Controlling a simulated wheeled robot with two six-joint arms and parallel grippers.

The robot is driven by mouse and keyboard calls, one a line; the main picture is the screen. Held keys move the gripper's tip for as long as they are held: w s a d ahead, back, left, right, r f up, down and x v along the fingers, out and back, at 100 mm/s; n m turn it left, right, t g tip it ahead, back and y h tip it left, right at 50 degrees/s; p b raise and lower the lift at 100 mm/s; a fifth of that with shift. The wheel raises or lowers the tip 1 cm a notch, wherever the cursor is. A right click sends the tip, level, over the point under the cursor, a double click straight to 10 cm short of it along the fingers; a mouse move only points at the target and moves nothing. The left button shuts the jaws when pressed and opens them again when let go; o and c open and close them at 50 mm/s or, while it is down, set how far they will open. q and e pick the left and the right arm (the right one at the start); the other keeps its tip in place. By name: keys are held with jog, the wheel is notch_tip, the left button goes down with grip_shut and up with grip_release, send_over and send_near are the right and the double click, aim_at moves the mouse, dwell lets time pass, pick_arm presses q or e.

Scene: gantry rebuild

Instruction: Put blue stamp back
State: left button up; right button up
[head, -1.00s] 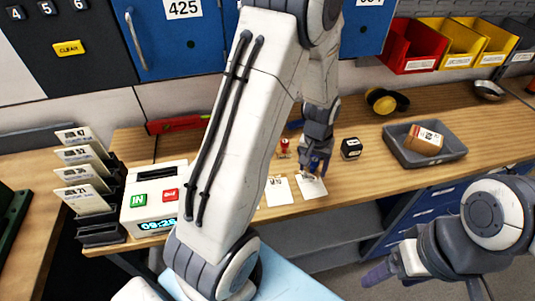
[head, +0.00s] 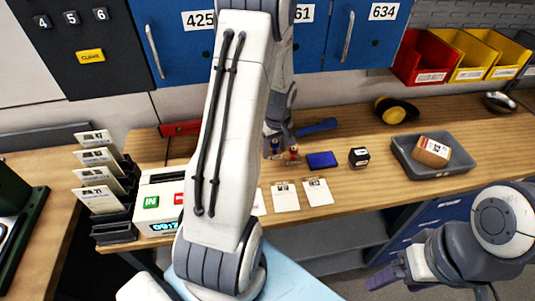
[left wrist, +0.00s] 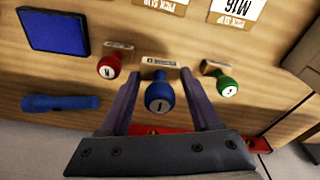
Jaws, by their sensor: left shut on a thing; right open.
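My left gripper (head: 279,140) is shut on the blue stamp (left wrist: 159,97), whose round blue knob sits between the two fingers in the left wrist view. In the head view the blue stamp (head: 275,147) is partly hidden by the gripper. A red stamp (left wrist: 108,67) stands on one side of it and a green stamp (left wrist: 225,84) on the other. The red stamp (head: 293,152) also shows in the head view. Whether the blue stamp's base touches the table is hard to tell. My right gripper (head: 386,279) is open and empty at lower right, off the table.
A blue ink pad (head: 321,160) and black stamp block (head: 359,157) lie to the right. A blue cylinder (left wrist: 60,103) lies behind. Paper slips (head: 285,197) are in front. A grey tray (head: 402,160) holds a box. A time clock (head: 158,205) stands left.

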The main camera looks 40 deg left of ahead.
aim_at(267, 165)
pick_arm(q)
jog(key=shift+s+a+f, duration=0.15)
jog(key=shift+a+f, duration=0.15)
jog(key=shift+a, duration=0.25)
jog(key=shift+s+a+f, duration=0.1)
jog(key=shift+a+f, duration=0.15)
jog(key=shift+a, duration=0.25)
jog(key=shift+a+f+p, duration=0.1)
jog(key=shift+f+p, duration=0.15)
jog(key=shift+p, duration=0.1)
notch_tip(267, 165, down, 3)
jog(key=shift+f+p, duration=0.2)
jog(key=shift+p, duration=0.2)
jog(key=shift+f, duration=0.2)
jog(key=shift+f, duration=0.2)
jog(key=o, duration=1.1)
jog(key=shift+c, duration=0.2)
